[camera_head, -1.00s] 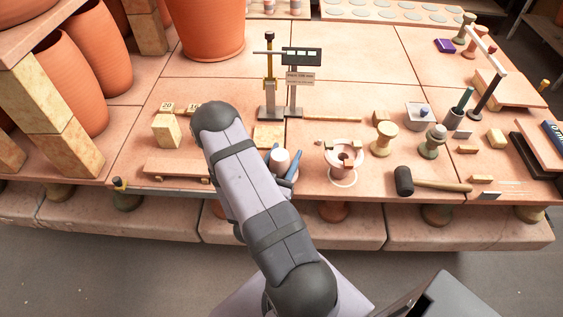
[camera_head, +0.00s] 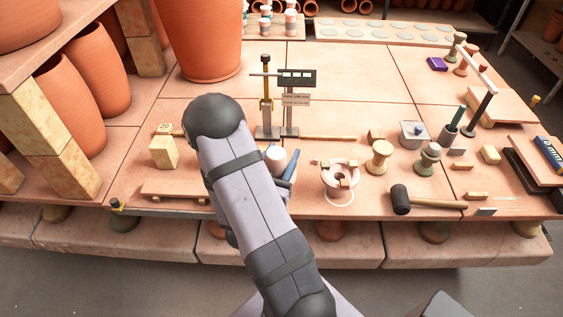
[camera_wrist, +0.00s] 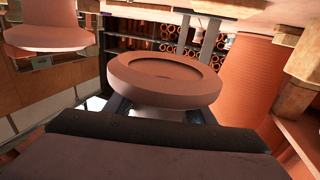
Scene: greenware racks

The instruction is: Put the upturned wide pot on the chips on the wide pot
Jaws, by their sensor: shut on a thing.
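My gripper (camera_wrist: 159,106) is shut on the upturned wide pot (camera_wrist: 163,84), a terracotta piece with a broad rim and a round recess, held between both fingers. In the head view my arm hides most of the gripper; a blue-grey finger (camera_head: 290,165) and part of the held pot (camera_head: 276,160) show right of the arm.
A measuring stand (camera_head: 265,105) with a sign rises behind the gripper. A cream spool (camera_head: 379,157) and a mallet (camera_head: 402,200) are right of the wide pot. A numbered block (camera_head: 163,153) and low board (camera_head: 172,189) lie left. A large terracotta pot (camera_head: 205,45) stands behind.

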